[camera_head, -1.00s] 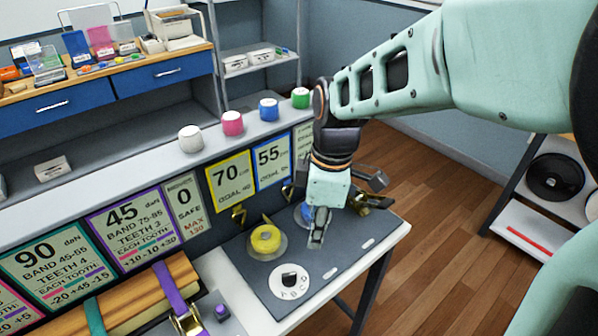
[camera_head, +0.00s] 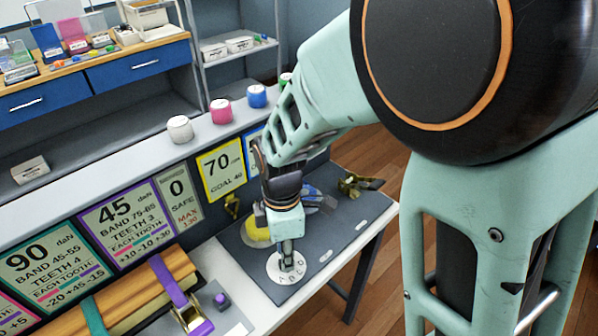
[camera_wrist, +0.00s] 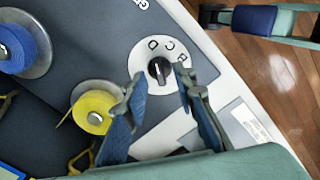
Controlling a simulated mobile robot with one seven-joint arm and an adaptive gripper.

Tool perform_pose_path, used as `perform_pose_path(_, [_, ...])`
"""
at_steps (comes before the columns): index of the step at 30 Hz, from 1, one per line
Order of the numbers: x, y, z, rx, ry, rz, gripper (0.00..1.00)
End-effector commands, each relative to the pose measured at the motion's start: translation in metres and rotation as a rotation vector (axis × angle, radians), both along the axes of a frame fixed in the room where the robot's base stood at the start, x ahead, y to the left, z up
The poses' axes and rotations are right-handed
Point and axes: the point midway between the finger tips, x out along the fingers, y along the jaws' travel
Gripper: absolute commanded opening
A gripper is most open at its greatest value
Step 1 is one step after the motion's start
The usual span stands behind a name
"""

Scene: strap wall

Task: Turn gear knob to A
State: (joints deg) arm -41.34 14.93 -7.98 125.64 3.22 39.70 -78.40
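The gear knob (camera_wrist: 159,69) is a small black knob on a round white dial (camera_wrist: 146,56) with letters; B, C and D are readable in the wrist view. In the head view the dial (camera_head: 276,272) shows A to D along its front, and my gripper covers the knob. My gripper (camera_wrist: 158,90) is open, its two fingers apart on either side of the knob's near side. It points down over the dial in the head view (camera_head: 287,262). I cannot tell whether a finger touches the knob.
A yellow strap roll (camera_wrist: 93,112) and a blue strap roll (camera_wrist: 20,50) sit on the dark panel beside the dial. A purple strap (camera_head: 168,281) with a buckle crosses a wooden beam at left. The wood floor (camera_head: 385,165) lies beyond the table edge.

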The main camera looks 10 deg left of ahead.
Motion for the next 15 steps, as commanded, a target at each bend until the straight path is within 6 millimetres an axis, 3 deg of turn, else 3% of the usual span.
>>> perform_pose_path(4, [0.0000, -0.0001, -0.0114, -0.001, 0.000, 0.000, 0.25])
perform_pose_path(13, [0.0003, 0.0002, -0.0133, 0.001, -0.002, 0.000, 0.25])
perform_pose_path(15, [0.0004, 0.0001, -0.0132, 0.001, -0.002, 0.000, 0.19])
